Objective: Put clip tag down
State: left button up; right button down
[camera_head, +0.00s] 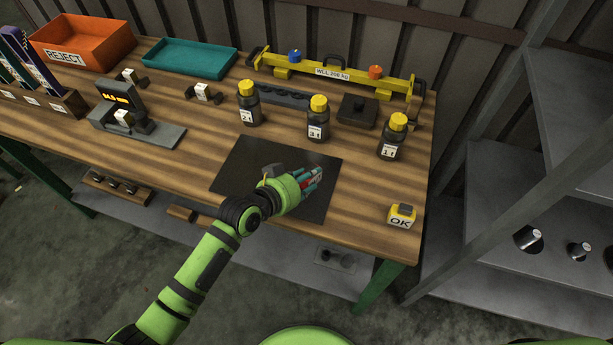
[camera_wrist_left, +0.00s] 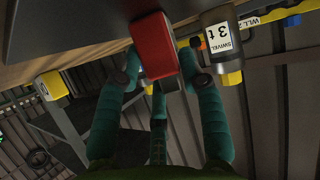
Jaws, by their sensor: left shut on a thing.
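My left gripper (camera_head: 310,180) is over the right half of the dark mat (camera_head: 245,165), with its teal fingers pointing right. It is shut on a red clip tag (camera_wrist_left: 152,45), which sits between the fingertips in the left wrist view. In the head view the fingers hide most of the tag, and only a little red shows. The tag is close to the mat's surface; I cannot tell whether it touches. My right gripper is not in view.
Yellow-capped bottles (camera_head: 318,122) stand behind the mat, and the yellow OK block (camera_head: 401,216) is at the front right. A scale-like device (camera_head: 137,122), teal tray (camera_head: 190,58) and orange reject bin (camera_head: 84,42) are further left. Bare wood lies right of the mat.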

pick_arm(q)
jog(key=o, duration=1.2)
jog(key=shift+s, duration=0.1)
jog(key=b+v, duration=0.1)
jog(key=v, duration=1.1)
